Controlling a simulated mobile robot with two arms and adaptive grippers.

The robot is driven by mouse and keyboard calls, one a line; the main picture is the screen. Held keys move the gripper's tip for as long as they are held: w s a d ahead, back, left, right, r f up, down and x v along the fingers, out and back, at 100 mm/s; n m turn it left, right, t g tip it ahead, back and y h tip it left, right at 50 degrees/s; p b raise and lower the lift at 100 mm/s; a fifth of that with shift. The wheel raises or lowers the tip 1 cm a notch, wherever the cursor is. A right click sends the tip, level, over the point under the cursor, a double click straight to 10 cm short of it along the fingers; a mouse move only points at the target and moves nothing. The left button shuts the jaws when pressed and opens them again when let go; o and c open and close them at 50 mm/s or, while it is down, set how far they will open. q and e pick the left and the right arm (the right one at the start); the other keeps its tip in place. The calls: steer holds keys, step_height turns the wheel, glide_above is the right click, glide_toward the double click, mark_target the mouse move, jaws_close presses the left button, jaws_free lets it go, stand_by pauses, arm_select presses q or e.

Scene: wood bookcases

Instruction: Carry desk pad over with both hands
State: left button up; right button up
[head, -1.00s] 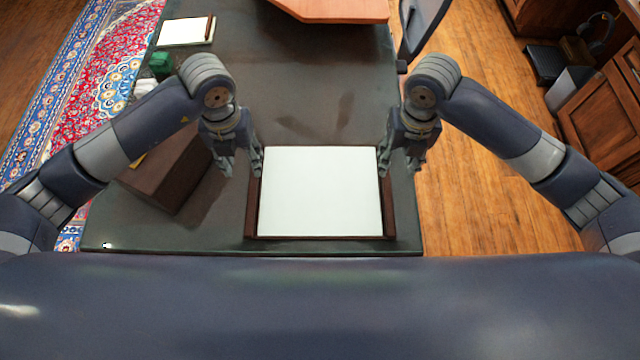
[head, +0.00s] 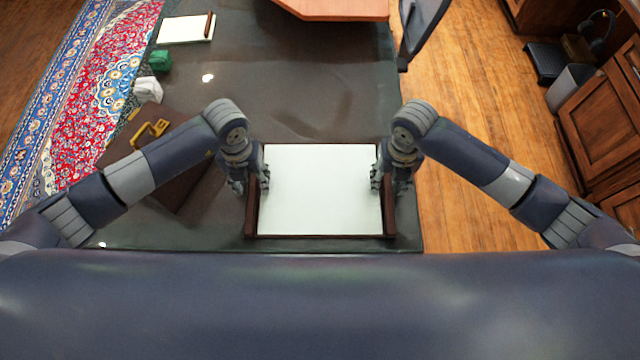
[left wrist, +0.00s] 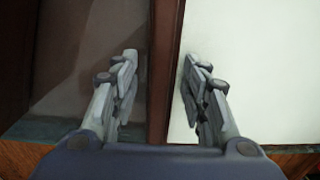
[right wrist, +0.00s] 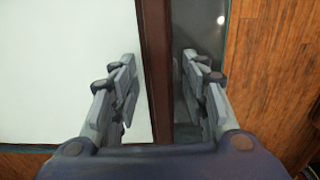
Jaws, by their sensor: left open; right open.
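The desk pad (head: 320,190) is a white sheet with dark brown side strips, lying flat on the dark desk near its front edge. My left gripper (head: 250,184) is open at the pad's left strip. In the left wrist view its fingers (left wrist: 158,85) stand on either side of the brown strip (left wrist: 164,60), one over the white sheet. My right gripper (head: 391,182) is open at the right strip. In the right wrist view its fingers (right wrist: 158,85) likewise stand on either side of the strip (right wrist: 157,50). Neither gripper is closed on the pad.
A brown case with a yellow handle (head: 150,130) lies on the desk left of the pad, behind my left arm. A green object (head: 160,61), a white object (head: 148,89) and a notepad (head: 186,28) sit farther back. The desk's middle (head: 320,90) is clear.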

arm_select(q)
jaws_close()
arm_select(e)
jaws_close()
arm_select(q)
steer(key=shift+r, duration=0.15)
arm_select(e)
steer(key=shift+r, duration=0.15)
